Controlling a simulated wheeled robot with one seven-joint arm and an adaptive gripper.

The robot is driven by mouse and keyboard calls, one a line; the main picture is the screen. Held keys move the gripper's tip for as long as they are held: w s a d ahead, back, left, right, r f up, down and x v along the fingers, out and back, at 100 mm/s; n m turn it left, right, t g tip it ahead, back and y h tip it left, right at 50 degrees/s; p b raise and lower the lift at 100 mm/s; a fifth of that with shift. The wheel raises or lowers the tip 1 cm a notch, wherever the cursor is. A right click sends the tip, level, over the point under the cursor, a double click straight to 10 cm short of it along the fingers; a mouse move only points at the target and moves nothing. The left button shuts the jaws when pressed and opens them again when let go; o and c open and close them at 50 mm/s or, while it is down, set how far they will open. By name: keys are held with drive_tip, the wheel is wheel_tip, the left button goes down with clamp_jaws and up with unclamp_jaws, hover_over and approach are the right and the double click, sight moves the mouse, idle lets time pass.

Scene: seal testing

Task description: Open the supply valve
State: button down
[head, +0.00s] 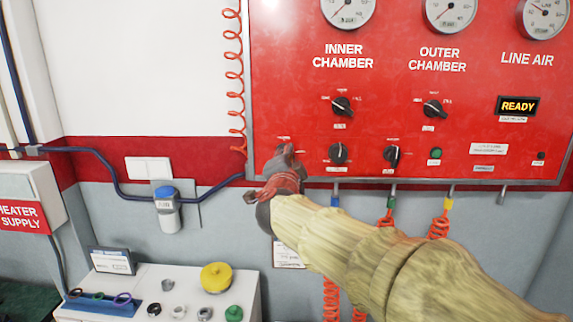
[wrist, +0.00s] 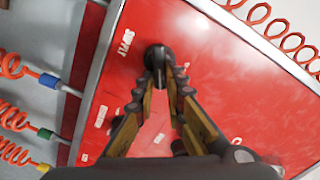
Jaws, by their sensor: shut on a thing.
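The supply valve is a black knob (wrist: 155,54) at the lower left of the red panel (head: 300,100), next to a white SUPPLY label (wrist: 125,42) in the wrist view. My gripper (wrist: 161,72) has its two fingers closed on the knob from both sides. In the head view my gripper (head: 286,160) reaches the lower left part of the panel and hides most of the knob. The knob's exact turn angle cannot be told.
Several other knobs sit close by, including a small dark knob (head: 339,153) just to the right and the inner chamber knob (head: 342,106) above. A READY display (head: 517,106) is lit. Orange coiled hoses (head: 440,226) hang below the panel. A cart (head: 250,290) stands lower left.

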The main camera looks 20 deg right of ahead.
drive_tip(key=m+b, duration=0.2)
drive_tip(key=m, duration=0.1)
drive_tip(key=f+m+b, duration=0.1)
drive_tip(key=m, duration=0.1)
drive_tip(key=shift+d+m+b, duration=0.1)
drive_tip(key=shift+m+b, duration=0.3)
idle(0.4)
drive_tip(key=c, duration=1.8)
unclamp_jaws()
drive_tip(key=shift+r, duration=0.1)
drive_tip(key=shift+c, duration=0.2)
drive_tip(key=shift+s, duration=0.15)
drive_tip(key=v, duration=1.1)
drive_tip(key=shift+s, duration=0.35)
